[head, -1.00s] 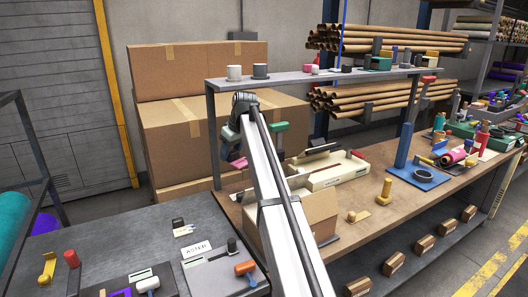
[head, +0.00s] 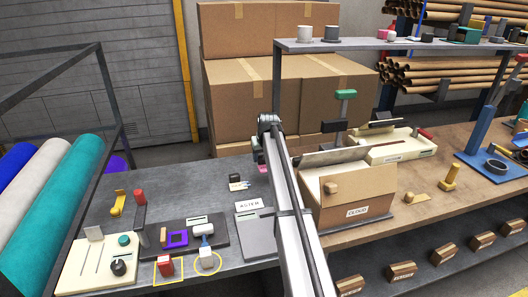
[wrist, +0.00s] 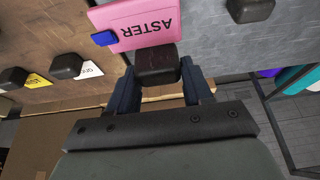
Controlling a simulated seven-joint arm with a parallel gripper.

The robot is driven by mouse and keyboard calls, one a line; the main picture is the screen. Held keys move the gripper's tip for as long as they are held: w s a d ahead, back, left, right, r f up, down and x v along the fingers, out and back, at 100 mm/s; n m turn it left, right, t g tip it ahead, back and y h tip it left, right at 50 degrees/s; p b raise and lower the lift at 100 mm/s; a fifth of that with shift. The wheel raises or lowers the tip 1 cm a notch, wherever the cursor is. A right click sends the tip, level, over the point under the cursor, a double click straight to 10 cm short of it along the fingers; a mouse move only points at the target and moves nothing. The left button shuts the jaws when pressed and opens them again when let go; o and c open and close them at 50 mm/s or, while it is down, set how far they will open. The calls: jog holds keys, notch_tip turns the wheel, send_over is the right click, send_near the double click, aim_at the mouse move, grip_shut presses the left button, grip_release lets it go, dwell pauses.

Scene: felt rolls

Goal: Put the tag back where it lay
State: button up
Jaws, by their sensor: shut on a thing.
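My gripper (wrist: 158,76) is shut on the dark grip block (wrist: 157,62) of a pink tag in the wrist view. The pink tag (wrist: 143,20) reads ASTER, upside down in this view, and has a blue piece at one corner. In the head view, a bit of the pink tag (head: 262,168) shows beside the end of my arm, above the back of the grey table; the fingers are mostly hidden there. A white ASTER label (head: 249,205) lies on a grey plate (head: 260,232) on the grey table. I cannot tell the tag's exact height.
A small dark block (head: 235,178) with a pale card stands on the grey table (head: 205,180). A cardboard box labelled CLOUD (head: 365,212) stands right of my arm on the brown bench (head: 435,180). A shelf (head: 400,45) with cups spans above the bench.

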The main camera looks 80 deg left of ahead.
aim_at(263, 177)
jog(key=shift+f, duration=0.1)
dwell(0.3)
jog(key=shift+f, duration=2.85)
jog(key=shift+f, duration=0.45)
jog(key=o, duration=1.5)
jog(key=v, duration=1.3)
jog(key=shift+d+r, duration=0.15)
jog(key=shift+r, duration=0.2)
jog(key=shift+w, duration=0.1)
